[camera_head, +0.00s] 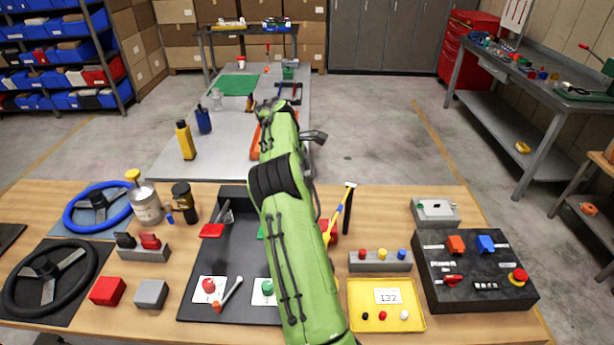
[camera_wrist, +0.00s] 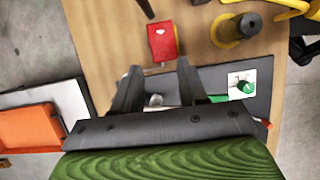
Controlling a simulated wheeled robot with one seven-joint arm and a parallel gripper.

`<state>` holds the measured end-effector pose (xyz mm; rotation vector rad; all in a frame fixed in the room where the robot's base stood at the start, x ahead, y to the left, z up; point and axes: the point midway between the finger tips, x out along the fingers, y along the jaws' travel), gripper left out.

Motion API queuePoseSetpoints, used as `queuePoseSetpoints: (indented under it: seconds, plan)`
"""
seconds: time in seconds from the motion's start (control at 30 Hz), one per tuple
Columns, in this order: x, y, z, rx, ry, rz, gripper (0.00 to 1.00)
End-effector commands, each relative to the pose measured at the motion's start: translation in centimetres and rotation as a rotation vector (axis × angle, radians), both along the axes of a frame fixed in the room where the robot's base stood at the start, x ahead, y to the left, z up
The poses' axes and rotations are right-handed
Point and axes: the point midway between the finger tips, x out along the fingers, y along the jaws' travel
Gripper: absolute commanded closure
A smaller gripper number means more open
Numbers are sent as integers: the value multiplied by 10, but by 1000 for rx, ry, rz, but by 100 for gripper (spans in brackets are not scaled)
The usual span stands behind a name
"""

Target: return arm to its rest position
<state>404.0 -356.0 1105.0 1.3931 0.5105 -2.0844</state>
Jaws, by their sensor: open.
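My green arm (camera_head: 300,250) rises from the bottom edge of the head view and reaches up over the middle of the wooden table. Its end is folded at the top, and the fingers cannot be made out there. In the wrist view my gripper (camera_wrist: 156,75) has its two dark fingers apart with nothing held between them. Below them lie the table top, a red block-like thing (camera_wrist: 162,40) and a white card with a green knob (camera_wrist: 243,85). The arm hides part of the black board (camera_head: 195,270) and things beside it.
A grey table (camera_head: 170,155) with bottles stands beyond. A workbench (camera_head: 540,90) is at right. Floor (camera_head: 375,130) is clear between them.

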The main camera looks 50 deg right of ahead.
Motion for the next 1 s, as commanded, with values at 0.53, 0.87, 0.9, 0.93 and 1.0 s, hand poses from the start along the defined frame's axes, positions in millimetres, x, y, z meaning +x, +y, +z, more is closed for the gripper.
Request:
queuePoseSetpoints:
  seconds: [0.53, 0.87, 0.9, 0.93, 1.0]
  plan:
    - [1, 2, 3, 0, -12, -6, 57]
    - [-16, 140, 116, 99, -425, -302, 57]
    - [-25, 163, 126, 121, -472, -337, 57]
    - [-32, 180, 133, 138, -503, -362, 57]
    - [-54, 219, 146, 178, -570, -415, 57]
